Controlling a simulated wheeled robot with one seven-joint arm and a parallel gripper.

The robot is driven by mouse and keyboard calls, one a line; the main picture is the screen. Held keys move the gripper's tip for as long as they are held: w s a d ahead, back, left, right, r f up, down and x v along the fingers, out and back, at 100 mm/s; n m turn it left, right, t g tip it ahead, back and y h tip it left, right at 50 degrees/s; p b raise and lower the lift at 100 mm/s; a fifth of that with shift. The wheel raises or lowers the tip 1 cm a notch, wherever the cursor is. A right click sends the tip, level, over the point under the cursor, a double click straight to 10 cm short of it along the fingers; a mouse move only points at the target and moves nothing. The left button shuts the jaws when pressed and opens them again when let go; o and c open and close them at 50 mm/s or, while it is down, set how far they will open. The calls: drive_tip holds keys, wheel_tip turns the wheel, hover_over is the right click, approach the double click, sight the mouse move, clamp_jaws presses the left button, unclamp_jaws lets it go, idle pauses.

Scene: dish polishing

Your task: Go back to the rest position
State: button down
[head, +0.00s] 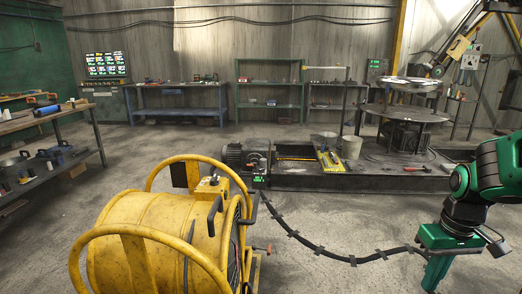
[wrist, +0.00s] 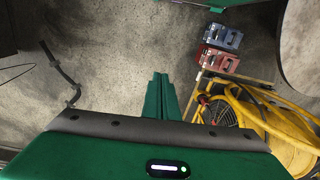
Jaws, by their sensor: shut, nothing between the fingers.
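My gripper (head: 433,280) is at the right of the head view, hanging from my green and black arm and pointing down over the concrete floor. In the wrist view its two green fingers (wrist: 160,98) are shut together with nothing between them. Bare floor lies beyond the fingertips. The gripper touches nothing that I can see.
A yellow drum fan (head: 160,230) stands at the front, left of my gripper; it also shows in the wrist view (wrist: 235,118). A black cable (head: 325,252) appears between fan and gripper. Behind are a low platform (head: 300,180) and a round table (head: 405,114). A workbench (head: 60,120) stands left.

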drive_tip(key=s+r+m, duration=0.2)
drive_tip(key=s+m, duration=0.1)
drive_tip(key=s, duration=0.4)
drive_tip(key=s+d+r+m, duration=0.1)
drive_tip(key=s+r+m, duration=0.1)
drive_tip(key=s, duration=0.5)
drive_tip(key=shift+s+d+r+m, duration=0.3)
drive_tip(key=shift+s+m, duration=0.1)
drive_tip(key=shift+m, duration=0.3)
drive_tip(key=shift+w+f, duration=0.3)
drive_tip(key=shift+w, duration=0.4)
idle(1.0)
